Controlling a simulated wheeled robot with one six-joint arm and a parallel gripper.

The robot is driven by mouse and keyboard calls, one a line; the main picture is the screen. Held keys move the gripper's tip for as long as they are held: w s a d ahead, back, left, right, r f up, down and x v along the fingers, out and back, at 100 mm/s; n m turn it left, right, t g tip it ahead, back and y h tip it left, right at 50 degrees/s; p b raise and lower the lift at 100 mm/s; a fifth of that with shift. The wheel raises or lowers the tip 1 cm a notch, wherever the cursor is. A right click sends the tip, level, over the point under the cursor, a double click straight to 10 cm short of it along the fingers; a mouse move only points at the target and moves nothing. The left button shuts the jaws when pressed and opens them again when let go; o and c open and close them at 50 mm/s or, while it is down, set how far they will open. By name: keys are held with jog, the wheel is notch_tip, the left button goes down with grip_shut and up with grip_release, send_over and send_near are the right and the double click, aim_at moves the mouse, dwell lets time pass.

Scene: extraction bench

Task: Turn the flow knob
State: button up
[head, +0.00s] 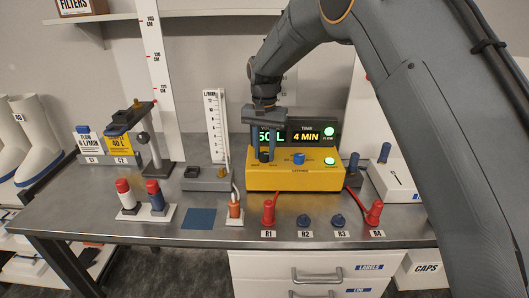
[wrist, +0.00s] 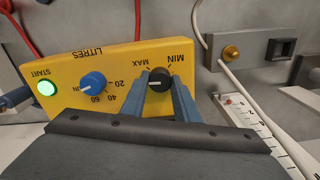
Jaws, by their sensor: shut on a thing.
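The flow knob is a black knob (wrist: 159,81) marked MIN and MAX on a yellow box (head: 295,182), which also shows in the wrist view (wrist: 108,64). Its white pointer line points left in the wrist view, where the lettering is upside down. My gripper (head: 263,152) reaches down over the left part of the box. In the wrist view its two blue fingers (wrist: 160,88) stand on either side of the black knob, shut on it. In the head view the fingers partly hide the knob.
A blue litres knob (head: 298,158) and a lit green START button (head: 329,161) sit to the right on the box. A display (head: 305,134) stands behind it. Red plugs R1 (head: 268,213) and R4 (head: 374,212) stand in front.

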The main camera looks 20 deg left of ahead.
aim_at(264, 153)
jog(key=shift+r+n+b, duration=0.1)
jog(key=shift+n+b, duration=0.4)
jog(key=shift+n, duration=1.3)
jog(key=o, duration=1.1)
jog(key=shift+c, duration=0.2)
jog(key=shift+r+b, duration=1.25)
jog(key=shift+r, duration=2.65)
